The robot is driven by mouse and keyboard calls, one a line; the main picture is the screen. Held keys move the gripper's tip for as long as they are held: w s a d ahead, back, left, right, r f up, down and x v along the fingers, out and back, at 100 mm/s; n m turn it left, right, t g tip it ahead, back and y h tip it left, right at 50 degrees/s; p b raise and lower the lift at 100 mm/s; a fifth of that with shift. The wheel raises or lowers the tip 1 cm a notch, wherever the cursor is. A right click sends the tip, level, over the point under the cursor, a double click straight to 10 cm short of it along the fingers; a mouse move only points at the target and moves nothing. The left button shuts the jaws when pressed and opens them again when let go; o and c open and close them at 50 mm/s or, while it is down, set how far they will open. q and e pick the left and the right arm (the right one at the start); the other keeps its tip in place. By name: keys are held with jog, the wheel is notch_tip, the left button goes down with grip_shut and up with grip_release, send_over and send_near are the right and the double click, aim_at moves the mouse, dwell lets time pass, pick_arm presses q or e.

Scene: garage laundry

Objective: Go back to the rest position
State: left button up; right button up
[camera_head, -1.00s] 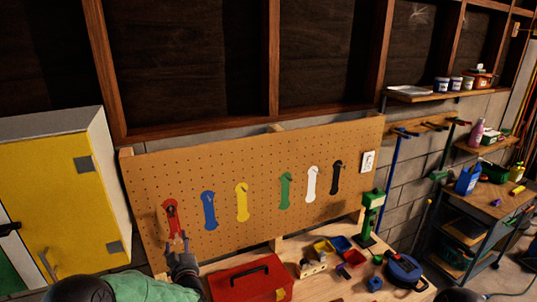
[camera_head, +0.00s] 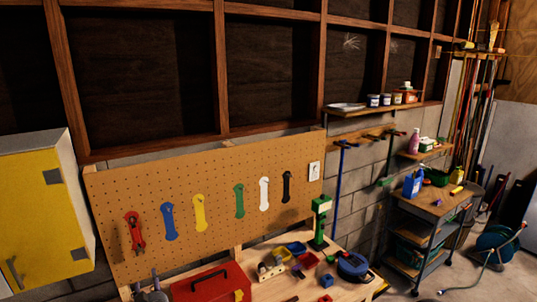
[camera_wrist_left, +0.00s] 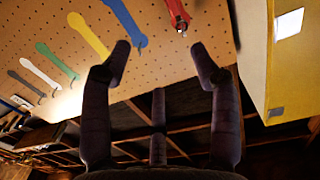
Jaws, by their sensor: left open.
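My left gripper (camera_head: 147,283) shows at the bottom edge of the head view, below the pegboard's lower left part. The pegboard (camera_head: 120,185) holds a row of hanging tools: red (camera_head: 135,230), blue (camera_head: 169,222), yellow (camera_head: 199,213), green (camera_head: 239,201), white (camera_head: 264,194) and black (camera_head: 287,187). The red tool (camera_wrist_left: 177,14) hangs beyond the fingers, apart from them. My right gripper is not in view.
A red toolbox (camera_head: 200,288) stands on the workbench (camera_head: 262,250), right of my left gripper. Small bins (camera_head: 297,248), a green stand (camera_head: 320,225) and a blue round item (camera_head: 354,266) are further right. A yellow cabinet (camera_head: 40,220) is left. A cart (camera_head: 437,205) stands at right.

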pick_arm(q)
jog(key=s+d+f+m+g+h, duration=0.1)
jog(key=s+d+f+g+h, duration=0.2)
jog(key=f, duration=0.5)
jog(key=s+d+f+g+h, duration=0.1)
jog(key=s+d+f+h, duration=0.15)
jog(key=d+f, duration=0.4)
jog(key=s+d+f+m+g+h, duration=0.1)
jog(key=s+d+f+g+h, duration=0.2)
jog(key=f, duration=0.7)
jog(key=s+d+f+g+h, duration=0.1)
jog(key=s+d+f+g, duration=0.25)
jog(key=s, duration=0.55)
jog(key=s+d+f+g+h, duration=0.2)
jog(key=s+d+f, duration=0.25)
jog(key=s, duration=0.45)
jog(key=s+d+f+g+h, duration=0.1)
jog(key=s+d+f+g, duration=0.3)
jog(key=s, duration=0.5)
notch_tip(320, 180, down, 20)
jog(key=w+d+m+t+b, duration=0.1)
jog(key=w+d+b, duration=0.1)
jog(key=b, duration=2.1)
jog(key=shift+d+t, duration=0.15)
jog(key=shift+t, duration=0.2)
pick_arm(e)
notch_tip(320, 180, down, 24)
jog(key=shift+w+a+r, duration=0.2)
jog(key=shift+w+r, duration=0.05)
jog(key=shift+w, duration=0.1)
